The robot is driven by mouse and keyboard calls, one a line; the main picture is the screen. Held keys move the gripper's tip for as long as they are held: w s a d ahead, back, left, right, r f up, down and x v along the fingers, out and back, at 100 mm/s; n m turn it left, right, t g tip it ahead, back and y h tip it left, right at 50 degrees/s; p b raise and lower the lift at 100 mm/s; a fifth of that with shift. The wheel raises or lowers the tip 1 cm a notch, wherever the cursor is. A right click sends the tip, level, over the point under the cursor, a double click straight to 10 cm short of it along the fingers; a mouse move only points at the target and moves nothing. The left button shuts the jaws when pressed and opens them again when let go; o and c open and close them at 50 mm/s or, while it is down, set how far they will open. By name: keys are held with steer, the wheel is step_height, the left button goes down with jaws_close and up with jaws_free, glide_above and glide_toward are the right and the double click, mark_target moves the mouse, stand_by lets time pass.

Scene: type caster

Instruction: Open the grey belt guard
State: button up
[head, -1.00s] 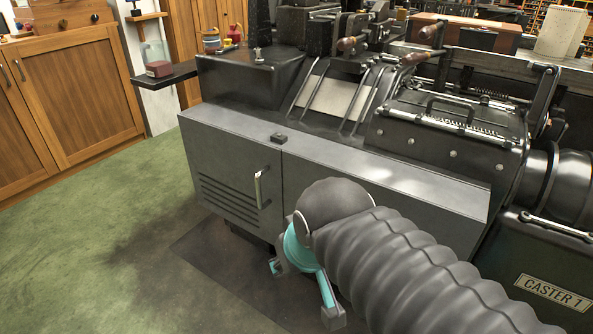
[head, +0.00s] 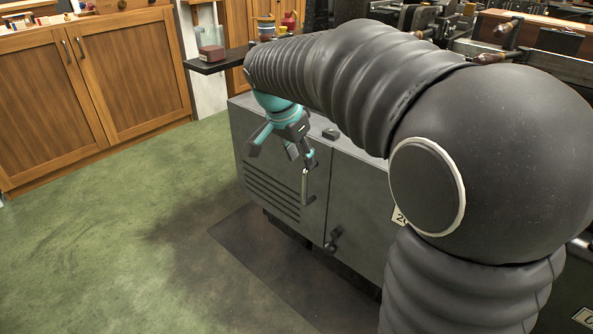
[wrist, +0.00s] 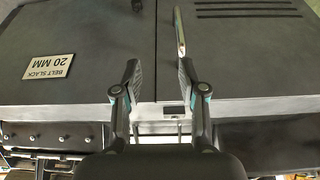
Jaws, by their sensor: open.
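The grey belt guard (head: 285,178) is a louvred metal door on the machine's front, shut and flush with the panel beside it. Its upright bar handle (head: 305,187) is near the door's right edge. My gripper (head: 283,153) is open and empty, in front of the door's upper part beside the handle. In the wrist view the gripper (wrist: 160,73) points at the seam between door and panel. The handle (wrist: 180,34) shows just beyond the right finger's tip; I cannot tell if they touch. The louvres (wrist: 247,9) are at top right.
The fixed panel (head: 365,205) beside the door carries a dark knob (head: 333,243) and a "BELT SLACK 20 MM" plate (wrist: 49,67). My arm hides much of the machine. Green floor (head: 120,240) left of the door is open, up to wooden cabinets (head: 110,95).

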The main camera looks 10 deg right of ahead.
steer(key=w+a+f+m, duration=0.1)
steer(key=w+f+m, duration=0.1)
steer(key=w, duration=0.2)
glide_above(307, 202)
steer(key=shift+h, duration=0.3)
steer(key=f, duration=1.2)
steer(key=shift+w+f, duration=0.1)
steer(key=shift+w, duration=0.3)
jaws_close()
